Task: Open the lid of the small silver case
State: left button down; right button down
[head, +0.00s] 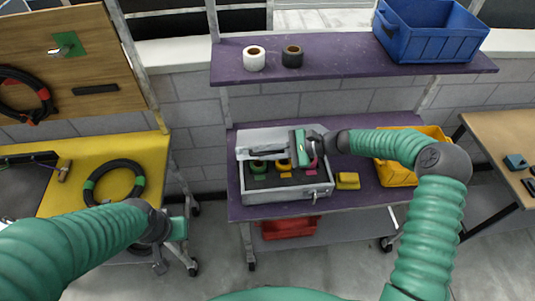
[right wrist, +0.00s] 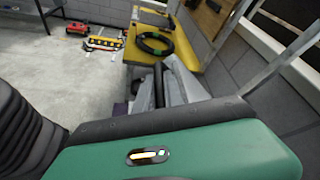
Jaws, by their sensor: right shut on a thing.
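The small silver case (head: 290,195) sits on the purple shelf of a cart. Its lid (head: 262,136) is raised at the back, so the dark inside with green, orange and pink items (head: 284,165) shows. My right gripper (head: 246,153) reaches over the case from the right, its fingers pointing left along the lid. It is shut on the lid, though the contact is partly hidden by the gripper body. In the right wrist view, silver lid surfaces (right wrist: 178,88) show beside a dark finger. My left gripper (head: 165,262) hangs low, left of the cart, its jaws unclear.
A yellow block (head: 347,181) and a yellow bin (head: 396,174) stand right of the case. The upper shelf (head: 340,68) holds a white roll (head: 254,58), a dark roll (head: 292,56) and a blue crate (head: 432,35). A red bin (head: 289,229) is below.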

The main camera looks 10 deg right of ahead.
jog(key=c, duration=1.7)
grip_release()
jog(key=shift+d, duration=0.15)
jog(key=b+v, duration=0.4)
jog(key=v, duration=1.2)
jog(key=shift+d+b, duration=0.35)
jog(key=shift+a, duration=0.1)
